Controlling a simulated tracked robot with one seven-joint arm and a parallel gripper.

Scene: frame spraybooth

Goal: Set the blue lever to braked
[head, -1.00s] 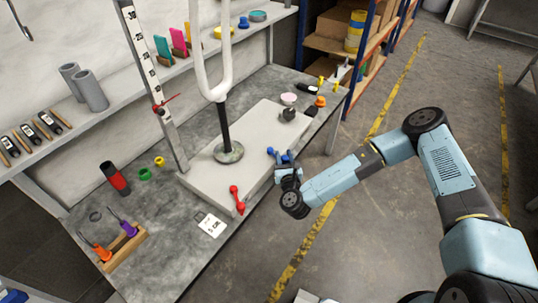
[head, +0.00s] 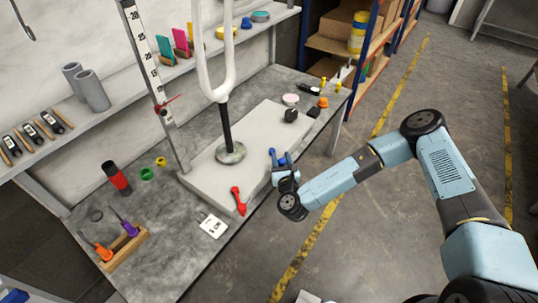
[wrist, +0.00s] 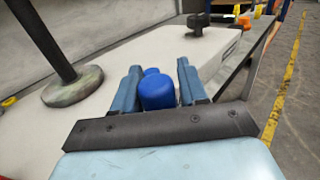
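The blue lever (head: 273,156) is on the front side of the pale grey base block (head: 262,125) on the bench. In the wrist view its rounded blue grip (wrist: 157,93) lies between the two fingers of my gripper (wrist: 158,72), with a small gap showing on the right. My gripper (head: 284,162) is open at the lever in the head view; contact cannot be told. The lever's lower part and pivot are hidden by the gripper. A red lever (head: 238,201) is on the same block, nearer and to the left.
A black knob (head: 291,115) is at the block's far end. A white label card (head: 212,225) lies at the bench's front edge. An upright black post (head: 226,126) stands on the block. Open floor (head: 340,240) lies to the right of the bench.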

